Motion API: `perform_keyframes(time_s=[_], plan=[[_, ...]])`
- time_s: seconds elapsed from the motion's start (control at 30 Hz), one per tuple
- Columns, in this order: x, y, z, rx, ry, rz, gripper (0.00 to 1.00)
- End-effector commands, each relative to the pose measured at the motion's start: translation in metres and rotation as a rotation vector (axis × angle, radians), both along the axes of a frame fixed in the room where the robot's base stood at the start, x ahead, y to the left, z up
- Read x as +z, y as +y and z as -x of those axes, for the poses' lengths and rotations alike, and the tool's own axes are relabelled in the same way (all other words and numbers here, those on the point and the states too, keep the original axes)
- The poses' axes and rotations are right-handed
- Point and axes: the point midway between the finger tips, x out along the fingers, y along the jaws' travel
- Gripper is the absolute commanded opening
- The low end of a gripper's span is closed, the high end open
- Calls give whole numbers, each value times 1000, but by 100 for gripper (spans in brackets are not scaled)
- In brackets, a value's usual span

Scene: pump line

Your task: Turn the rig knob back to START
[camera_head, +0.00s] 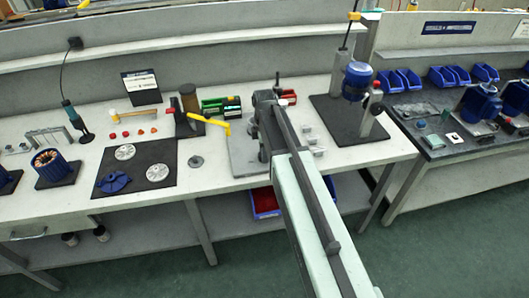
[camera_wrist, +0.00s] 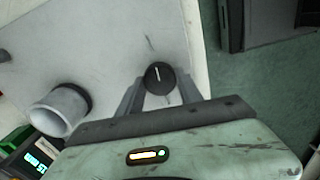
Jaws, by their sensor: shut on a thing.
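The rig knob (camera_wrist: 160,74) is round and black with a white pointer line. In the wrist view it sits on a pale grey panel (camera_wrist: 110,35), and the line points up, leaning slightly left. A short dark mark (camera_wrist: 150,43) is on the panel just above it. My gripper (camera_wrist: 159,86) is shut on the knob, one finger on each side. In the head view the grey rig plate (camera_head: 242,155) lies on the bench. My arm covers the knob and fingertips there. No START lettering is readable.
A pale pipe stub (camera_wrist: 62,109) with a dark collar stands left of the knob in the wrist view.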

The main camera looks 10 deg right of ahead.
Motion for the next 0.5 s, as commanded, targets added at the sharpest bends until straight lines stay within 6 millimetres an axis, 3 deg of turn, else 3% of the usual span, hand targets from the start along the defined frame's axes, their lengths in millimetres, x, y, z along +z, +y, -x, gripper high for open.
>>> perform_keyframes(time_s=[0.5], plan=[[0,-1,0,86,1,1,2]])
